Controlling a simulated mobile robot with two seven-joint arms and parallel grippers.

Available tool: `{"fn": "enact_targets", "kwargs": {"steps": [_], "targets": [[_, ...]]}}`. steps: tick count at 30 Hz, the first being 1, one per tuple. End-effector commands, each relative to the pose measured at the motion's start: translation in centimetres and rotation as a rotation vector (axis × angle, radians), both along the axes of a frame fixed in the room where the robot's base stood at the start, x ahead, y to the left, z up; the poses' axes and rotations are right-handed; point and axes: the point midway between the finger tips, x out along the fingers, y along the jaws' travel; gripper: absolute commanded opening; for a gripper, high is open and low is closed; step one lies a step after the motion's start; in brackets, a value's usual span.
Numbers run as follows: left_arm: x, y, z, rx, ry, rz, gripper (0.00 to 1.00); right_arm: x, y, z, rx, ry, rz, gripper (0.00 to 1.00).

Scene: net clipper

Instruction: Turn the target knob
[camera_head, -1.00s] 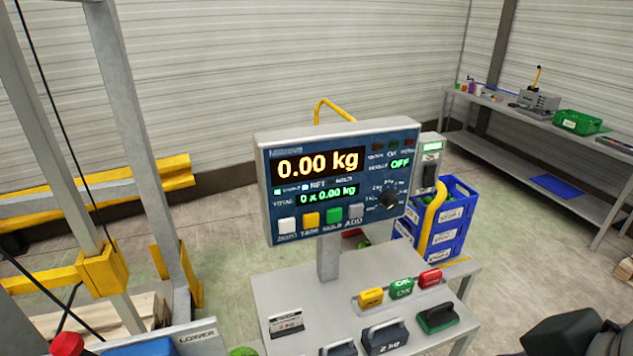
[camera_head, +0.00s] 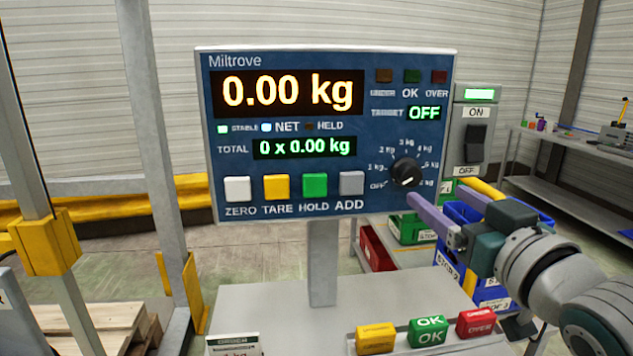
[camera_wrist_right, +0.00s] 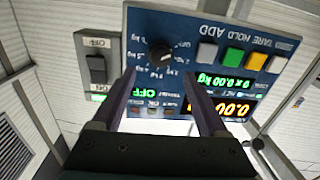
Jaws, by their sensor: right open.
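The target knob (camera_head: 407,173) is a round black dial at the lower right of the blue scale panel (camera_head: 300,185), with marks from OFF up through several kg values around it. The TARGET display reads OFF. The knob also shows in the right wrist view (camera_wrist_right: 160,51), where the panel appears upside down. My right gripper (camera_head: 447,208) is open and empty, just right of and below the knob, with its purple fingers pointing toward the panel. In the wrist view, the fingers (camera_wrist_right: 158,88) stand apart with the knob beyond the gap between them. My left gripper is not in view.
A grey ON/OFF switch box (camera_head: 475,135) stands close to the panel's right edge. Yellow, green and red blocks (camera_head: 428,332) sit on the grey table (camera_head: 300,330) below. Blue crates (camera_head: 490,290) stand behind my right arm. A yellow frame post (camera_head: 45,243) is at left.

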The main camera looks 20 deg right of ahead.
Motion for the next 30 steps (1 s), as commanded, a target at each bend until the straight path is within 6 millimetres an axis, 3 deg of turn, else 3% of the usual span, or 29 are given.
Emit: {"fn": "enact_targets", "kwargs": {"steps": [6, 13, 25, 30], "targets": [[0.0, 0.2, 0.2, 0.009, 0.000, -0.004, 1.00, 4.1, -0.7, 0.2, -0.001, -0.001, 0.000, 0.77], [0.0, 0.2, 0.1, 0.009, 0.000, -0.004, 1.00, 7.0, -1.1, 0.1, -0.001, -0.001, 0.001, 0.77], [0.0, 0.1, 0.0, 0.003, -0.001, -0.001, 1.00, 7.8, -1.3, 0.1, -0.002, 0.001, 0.001, 0.77], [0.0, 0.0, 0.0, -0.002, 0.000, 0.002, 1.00, 7.8, -1.3, 0.0, -0.002, 0.002, 0.001, 0.60]]}}
